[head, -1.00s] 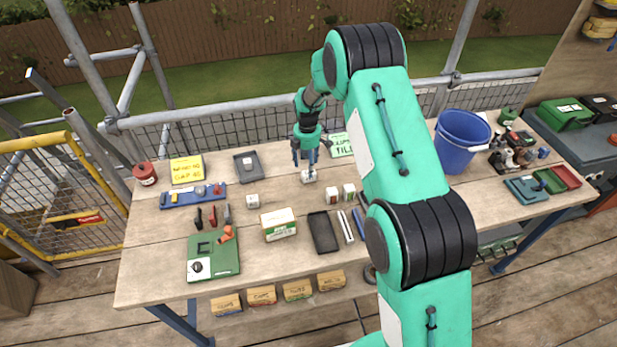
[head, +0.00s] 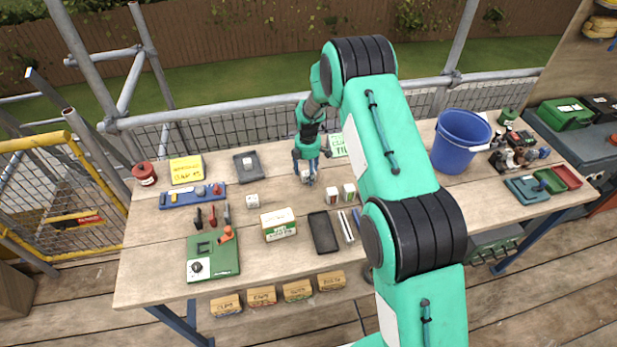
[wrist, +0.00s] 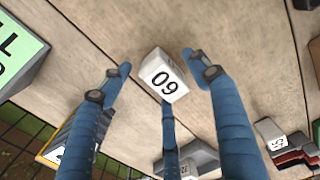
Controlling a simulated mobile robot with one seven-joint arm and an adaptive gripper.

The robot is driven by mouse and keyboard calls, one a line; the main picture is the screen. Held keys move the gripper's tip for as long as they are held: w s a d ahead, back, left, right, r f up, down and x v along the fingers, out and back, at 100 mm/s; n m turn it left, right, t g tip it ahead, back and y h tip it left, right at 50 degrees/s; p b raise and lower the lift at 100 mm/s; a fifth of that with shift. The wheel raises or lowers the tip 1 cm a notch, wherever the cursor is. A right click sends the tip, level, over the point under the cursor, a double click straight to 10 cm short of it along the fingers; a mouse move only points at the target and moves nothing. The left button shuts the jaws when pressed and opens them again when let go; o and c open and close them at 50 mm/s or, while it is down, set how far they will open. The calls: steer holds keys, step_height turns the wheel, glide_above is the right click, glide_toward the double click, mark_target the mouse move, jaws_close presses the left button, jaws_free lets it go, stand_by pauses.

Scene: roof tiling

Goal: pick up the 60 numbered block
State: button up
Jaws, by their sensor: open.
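The white block numbered 60 (wrist: 163,76) rests on the wooden table, its number facing my wrist camera. My gripper (wrist: 157,68) is open, with blue fingers on either side of the block and a third finger below it in the picture. I see gaps between the block and the side fingers; whether the third finger touches it I cannot tell. In the head view my gripper (head: 306,174) points down at the block (head: 306,179), which the fingers partly cover.
A grey tray (head: 236,167), a green sign (head: 338,146), a box (head: 278,224) and a blue bucket (head: 462,140) also stand on the table (head: 160,245).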

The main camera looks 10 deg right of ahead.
mark_target(308, 171)
steer(key=c, duration=1.3)
steer(key=shift+o, duration=0.2)
steer(key=shift+r+p, duration=0.35)
steer(key=shift+r, duration=4.7)
